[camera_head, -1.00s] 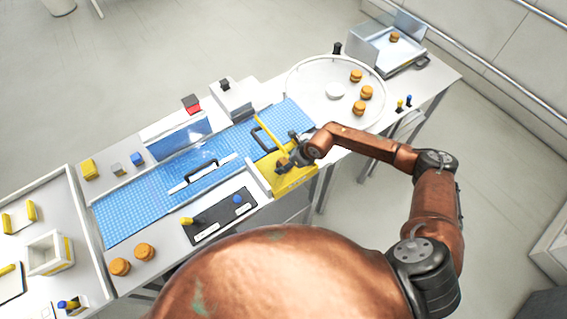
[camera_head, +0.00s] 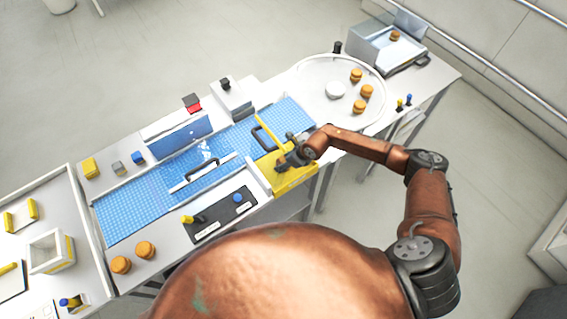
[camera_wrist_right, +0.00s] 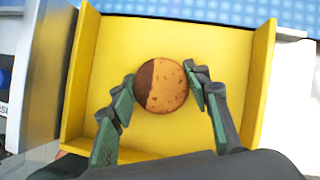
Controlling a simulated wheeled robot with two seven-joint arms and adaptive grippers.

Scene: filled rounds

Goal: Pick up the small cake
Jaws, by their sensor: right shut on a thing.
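The small cake (camera_wrist_right: 161,86) is round and brown with a darker left part, and it shows in the right wrist view over the yellow tray (camera_wrist_right: 225,40). My right gripper (camera_wrist_right: 158,92) is shut on it, one green-padded finger on each side. I cannot tell whether the cake touches the tray floor. In the head view my right gripper (camera_head: 284,160) is at the yellow tray (camera_head: 295,183), and the cake is hidden there. My left gripper is not in view.
A blue mesh belt (camera_head: 135,208) runs beside the yellow tray. A round white table (camera_head: 315,88) holds several other cakes (camera_head: 366,91). Two more cakes (camera_head: 145,249) stand at the front left. A black control panel (camera_head: 222,217) lies left of the tray.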

